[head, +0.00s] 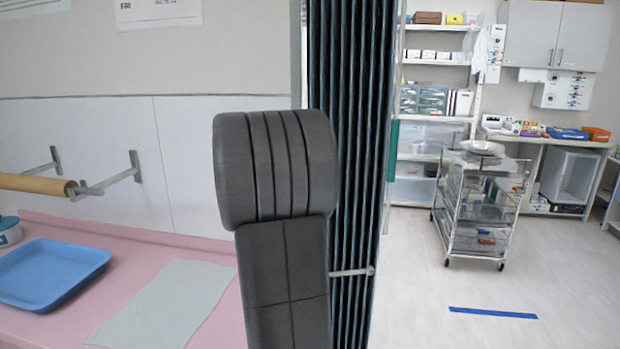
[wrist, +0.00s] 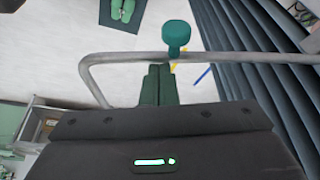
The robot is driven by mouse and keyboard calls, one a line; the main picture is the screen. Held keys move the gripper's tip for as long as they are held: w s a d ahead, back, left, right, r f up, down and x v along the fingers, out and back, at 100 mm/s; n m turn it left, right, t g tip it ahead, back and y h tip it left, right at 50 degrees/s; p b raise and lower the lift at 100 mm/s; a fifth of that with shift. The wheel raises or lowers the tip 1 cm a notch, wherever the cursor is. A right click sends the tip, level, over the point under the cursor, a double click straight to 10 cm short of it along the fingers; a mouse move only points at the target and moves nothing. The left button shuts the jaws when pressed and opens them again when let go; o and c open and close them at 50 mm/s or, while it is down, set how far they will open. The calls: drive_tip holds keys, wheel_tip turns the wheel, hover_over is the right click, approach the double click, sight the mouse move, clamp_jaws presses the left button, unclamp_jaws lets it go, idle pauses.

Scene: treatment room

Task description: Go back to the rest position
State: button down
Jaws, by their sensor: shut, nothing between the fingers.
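My gripper (wrist: 158,84) shows in the wrist view as two dark fingers side by side, shut with nothing between them. Its dark body fills the bottom of that view. A grey metal rail (wrist: 120,59) with a teal knob (wrist: 176,36) crosses just beyond the fingertips; I cannot tell whether they touch it. In the head view, my dark grey arm stands upright in the middle, and the gripper is not seen there.
A dark pleated curtain (head: 345,190) hangs right behind my arm. A pink counter (head: 60,325) at left holds a blue tray (head: 52,270) and a grey-green sheet (head: 165,305). A wheeled cart (head: 475,225) stands at right on open floor (head: 420,290).

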wheel_tip(320, 180, up, 10)
wheel_tip(320, 180, down, 10)
drive_tip(key=w+d+r+n+t+y+p, duration=0.1)
drive_tip(key=w+d+r+n+t+p, duration=0.1)
drive_tip(key=w+d+n+p, duration=0.2)
drive_tip(key=shift+w+d+r+n, duration=0.2)
drive_tip(key=shift+w+d+n, duration=0.65)
drive_tip(key=shift+w+d, duration=1.45)
drive_tip(key=shift+w+d+r+n, duration=0.2)
drive_tip(key=shift+w+d+n, duration=0.8)
drive_tip(key=shift+d, duration=2.4)
